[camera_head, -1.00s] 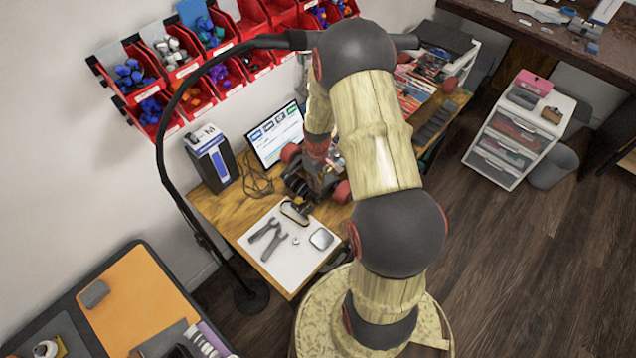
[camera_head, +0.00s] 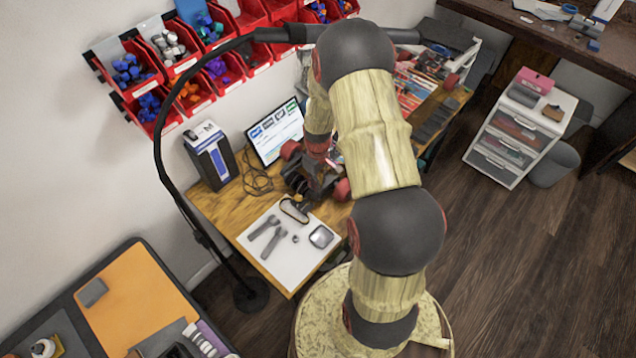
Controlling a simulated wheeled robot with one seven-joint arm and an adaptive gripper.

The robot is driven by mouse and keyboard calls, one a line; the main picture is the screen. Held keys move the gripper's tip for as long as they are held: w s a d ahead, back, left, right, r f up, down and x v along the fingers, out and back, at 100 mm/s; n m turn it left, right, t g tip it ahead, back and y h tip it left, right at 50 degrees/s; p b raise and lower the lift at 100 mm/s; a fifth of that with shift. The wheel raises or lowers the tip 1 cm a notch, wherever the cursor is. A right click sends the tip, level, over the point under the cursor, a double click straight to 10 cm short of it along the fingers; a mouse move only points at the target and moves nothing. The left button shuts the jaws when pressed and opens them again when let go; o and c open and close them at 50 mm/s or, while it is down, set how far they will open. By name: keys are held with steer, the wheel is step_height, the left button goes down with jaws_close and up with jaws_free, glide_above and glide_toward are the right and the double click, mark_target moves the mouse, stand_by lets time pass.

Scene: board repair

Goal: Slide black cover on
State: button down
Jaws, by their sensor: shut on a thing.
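My gripper (camera_head: 308,186) is at the far end of my arm, low over the wooden bench. It is small, dark and partly hidden by my arm. It looks shut on a dark piece, seemingly the black cover (camera_head: 303,202), though the outline is too small to be sure. A dark device with red round wheels (camera_head: 342,189) stands around and behind the gripper. Whether the cover touches the device cannot be told. A small black-rimmed part (camera_head: 292,212) lies at the back edge of the white mat (camera_head: 282,265).
Hand tools (camera_head: 268,236) and a dark-rimmed square part (camera_head: 321,237) lie on the mat. A lit screen (camera_head: 275,133) and a black-and-white box (camera_head: 211,156) stand behind. A lamp pole (camera_head: 162,165) rises at the left. Red bins (camera_head: 185,75) line the wall.

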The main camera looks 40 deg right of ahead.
steer(key=shift+f, duration=0.15)
stand_by(0.4)
steer(key=shift+f+b, duration=0.3)
steer(key=shift+f, duration=0.15)
stand_by(1.2)
steer(key=c, duration=1.7)
jaws_free()
steer(key=shift+c, duration=0.9)
